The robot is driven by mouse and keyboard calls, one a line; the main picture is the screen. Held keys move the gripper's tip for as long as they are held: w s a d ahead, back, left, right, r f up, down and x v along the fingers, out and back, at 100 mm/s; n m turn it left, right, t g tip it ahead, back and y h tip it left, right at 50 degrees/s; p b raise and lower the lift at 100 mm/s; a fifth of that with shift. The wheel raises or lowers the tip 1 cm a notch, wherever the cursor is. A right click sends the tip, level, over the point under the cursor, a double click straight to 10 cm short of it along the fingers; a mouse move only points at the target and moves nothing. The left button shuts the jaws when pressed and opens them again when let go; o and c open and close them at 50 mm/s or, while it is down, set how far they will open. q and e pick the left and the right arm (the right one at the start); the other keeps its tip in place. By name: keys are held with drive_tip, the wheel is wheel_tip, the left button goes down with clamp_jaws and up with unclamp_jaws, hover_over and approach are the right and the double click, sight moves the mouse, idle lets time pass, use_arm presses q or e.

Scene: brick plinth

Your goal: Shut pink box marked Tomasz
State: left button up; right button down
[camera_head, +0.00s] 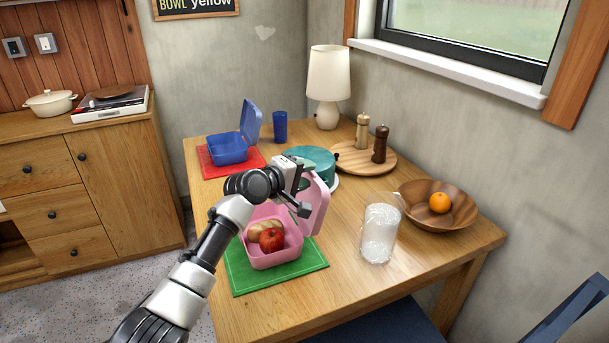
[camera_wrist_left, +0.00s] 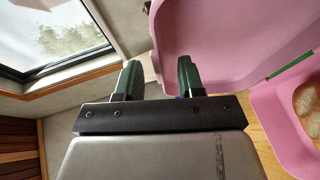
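The pink box (camera_head: 276,261) stands on a green mat at the near part of the table. Its lid (camera_head: 318,207) is up, hinged at the box's right-back side; it also fills the upper right of the left wrist view (camera_wrist_left: 235,35). A red apple (camera_head: 271,239) and a tan, bread-like item (camera_head: 257,229) lie inside. No name is readable on the box. My left gripper (camera_head: 304,184) is beside the raised lid, above the box. In the left wrist view its green-tipped fingers (camera_wrist_left: 159,75) are apart, with nothing seen held between them. My right gripper is out of view.
A blue box (camera_head: 228,150) with its lid up stands on a red mat (camera_head: 203,166). A teal cake (camera_head: 318,159) is close behind the pink lid. A glass jar (camera_head: 379,234) and a wooden bowl (camera_head: 462,216) stand to the right. The green mat (camera_head: 245,284) lies near the table's front edge.

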use_arm(q)
drive_tip(key=shift+w+d, duration=0.1)
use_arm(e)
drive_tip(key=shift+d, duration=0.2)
use_arm(q)
clamp_jaws()
